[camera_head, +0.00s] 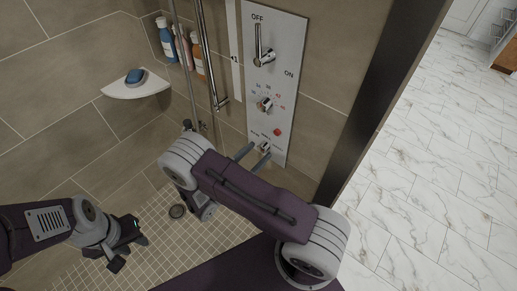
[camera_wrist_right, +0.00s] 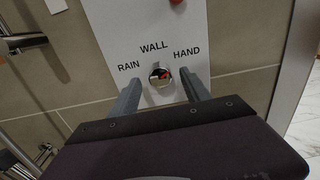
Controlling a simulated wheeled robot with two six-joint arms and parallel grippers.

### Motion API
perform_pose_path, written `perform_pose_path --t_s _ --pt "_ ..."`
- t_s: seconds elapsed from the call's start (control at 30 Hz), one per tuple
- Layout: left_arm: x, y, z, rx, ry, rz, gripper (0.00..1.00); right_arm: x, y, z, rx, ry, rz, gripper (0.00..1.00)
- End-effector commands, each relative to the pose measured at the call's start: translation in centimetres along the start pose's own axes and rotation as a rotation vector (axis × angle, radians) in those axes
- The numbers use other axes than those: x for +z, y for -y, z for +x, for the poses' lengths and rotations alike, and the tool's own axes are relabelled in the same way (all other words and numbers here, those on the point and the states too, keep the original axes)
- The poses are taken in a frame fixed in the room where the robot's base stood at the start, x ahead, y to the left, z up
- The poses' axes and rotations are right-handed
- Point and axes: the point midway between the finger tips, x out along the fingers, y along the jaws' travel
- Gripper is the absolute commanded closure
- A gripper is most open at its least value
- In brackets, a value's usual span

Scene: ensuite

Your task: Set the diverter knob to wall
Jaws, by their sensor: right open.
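The diverter knob (camera_wrist_right: 160,75) is a small shiny round knob low on the white shower panel (camera_head: 284,50). RAIN is printed to its left, WALL above it and HAND to its right. A red spot shows on its right part; I cannot tell surely whether this is a pointer or a reflection. The knob (camera_head: 265,146) is small in the head view. My right gripper (camera_wrist_right: 160,76) is open, with one finger on each side of the knob and visible gaps between. My left gripper (camera_head: 130,251) is open and empty over the shower floor, away from the panel.
Above the knob are a red button (camera_head: 278,132), a temperature dial (camera_head: 265,104) and an OFF/ON lever (camera_head: 264,46). A shower rail (camera_head: 207,50) stands left of the panel. A corner shelf (camera_head: 137,87) holds blue soap. A dark post (camera_head: 372,95) borders the right side.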

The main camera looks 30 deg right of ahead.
Motion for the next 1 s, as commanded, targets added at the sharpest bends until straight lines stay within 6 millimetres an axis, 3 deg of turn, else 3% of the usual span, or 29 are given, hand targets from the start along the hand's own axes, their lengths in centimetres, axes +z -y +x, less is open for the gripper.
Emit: perform_pose_path --t_s 0.13,0.4,0.6,1.0 --pt "-0.03 0.00 -0.31 0.000 0.000 0.000 0.66 0.04 0.02 1.39 -0.001 0.000 0.000 0.44" --pt "-0.02 0.00 -0.27 0.000 0.000 0.000 0.66 -0.03 0.00 1.58 0.000 -0.001 0.001 0.47" --pt "-0.02 0.00 -0.27 0.000 0.000 0.000 0.66 -0.02 -0.01 1.56 0.000 -0.001 0.001 1.00" --pt "-0.07 -0.01 -0.70 0.000 0.000 0.000 0.66 0.10 0.00 1.55 0.000 0.000 -0.079 1.00"
